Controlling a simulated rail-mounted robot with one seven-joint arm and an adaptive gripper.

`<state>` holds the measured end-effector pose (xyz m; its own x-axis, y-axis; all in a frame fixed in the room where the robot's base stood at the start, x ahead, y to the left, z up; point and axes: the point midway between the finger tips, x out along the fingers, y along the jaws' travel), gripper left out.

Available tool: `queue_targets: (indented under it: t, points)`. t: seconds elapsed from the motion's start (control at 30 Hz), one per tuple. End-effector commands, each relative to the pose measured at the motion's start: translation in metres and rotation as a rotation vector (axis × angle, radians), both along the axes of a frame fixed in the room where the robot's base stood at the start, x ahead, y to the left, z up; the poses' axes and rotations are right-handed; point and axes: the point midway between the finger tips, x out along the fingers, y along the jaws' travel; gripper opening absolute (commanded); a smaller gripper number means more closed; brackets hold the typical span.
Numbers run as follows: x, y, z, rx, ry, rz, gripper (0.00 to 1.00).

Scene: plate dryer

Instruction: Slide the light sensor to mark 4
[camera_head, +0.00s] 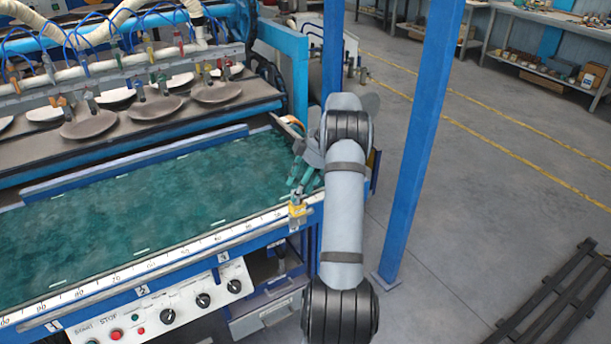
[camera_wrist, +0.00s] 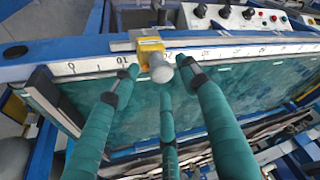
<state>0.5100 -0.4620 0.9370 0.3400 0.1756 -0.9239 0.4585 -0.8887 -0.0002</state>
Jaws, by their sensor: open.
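The light sensor is a yellow block with a grey round knob (camera_head: 297,211), sitting on the white ruled rail (camera_head: 180,256) near its right end. The wrist view shows the sensor (camera_wrist: 150,46) large, beside the ruler's low numbers. My gripper (camera_head: 298,178) has teal fingers. It is open above the table side of the sensor. In the wrist view my gripper (camera_wrist: 158,74) has its fingertips spread on both sides of the knob, with no clear contact.
A green wet-looking table surface (camera_head: 120,215) lies behind the rail. A control panel with knobs (camera_head: 203,300) is below it. Dark plates (camera_head: 155,108) lie at the back under hoses.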

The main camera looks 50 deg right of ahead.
Motion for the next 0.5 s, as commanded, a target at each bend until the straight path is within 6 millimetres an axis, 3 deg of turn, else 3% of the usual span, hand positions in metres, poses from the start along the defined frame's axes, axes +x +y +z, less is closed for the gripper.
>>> queue_targets:
  t: [0.5]
  points:
    - [-0.033, -0.019, 0.091, -0.006, -0.004, -0.002, 0.45]
